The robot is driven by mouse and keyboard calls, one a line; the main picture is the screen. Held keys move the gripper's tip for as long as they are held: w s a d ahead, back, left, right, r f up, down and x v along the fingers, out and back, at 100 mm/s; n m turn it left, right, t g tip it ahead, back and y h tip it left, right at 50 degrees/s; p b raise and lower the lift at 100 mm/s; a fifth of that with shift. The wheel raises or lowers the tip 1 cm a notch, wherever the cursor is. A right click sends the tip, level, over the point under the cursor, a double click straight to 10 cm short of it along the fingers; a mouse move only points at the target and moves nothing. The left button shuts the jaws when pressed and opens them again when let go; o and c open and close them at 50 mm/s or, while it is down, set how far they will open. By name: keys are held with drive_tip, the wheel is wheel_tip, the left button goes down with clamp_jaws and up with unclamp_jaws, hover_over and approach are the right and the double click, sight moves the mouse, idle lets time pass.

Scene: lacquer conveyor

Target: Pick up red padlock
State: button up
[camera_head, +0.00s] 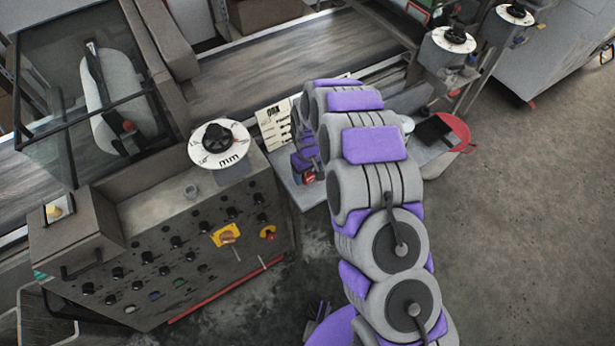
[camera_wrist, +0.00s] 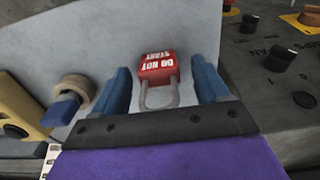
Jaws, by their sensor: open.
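The red padlock (camera_wrist: 158,68) lies on a light grey shelf (camera_wrist: 110,32) in the wrist view, with white lettering on its body and its grey shackle toward me. My gripper (camera_wrist: 160,85) is open, with one blue finger on each side of the padlock. I see a gap between the padlock and each finger. In the head view the padlock (camera_head: 309,177) is a small red patch at the end of my arm, mostly hidden, beside the control panel.
A roll of tape (camera_wrist: 74,90) and a yellow object (camera_wrist: 18,108) lie left of my gripper. The control panel (camera_wrist: 262,75) with knobs stands close on the right. In the head view a red pan-like object (camera_head: 457,130) is at the shelf's right end, and open floor (camera_head: 530,220) lies right.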

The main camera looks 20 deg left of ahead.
drive_tip(key=shift+d+f, duration=0.2)
drive_tip(key=shift+f, duration=0.45)
drive_tip(key=shift+a, duration=0.15)
drive_tip(key=shift+a, duration=0.15)
drive_tip(key=c, duration=1.2)
drive_tip(key=shift+r, duration=0.1)
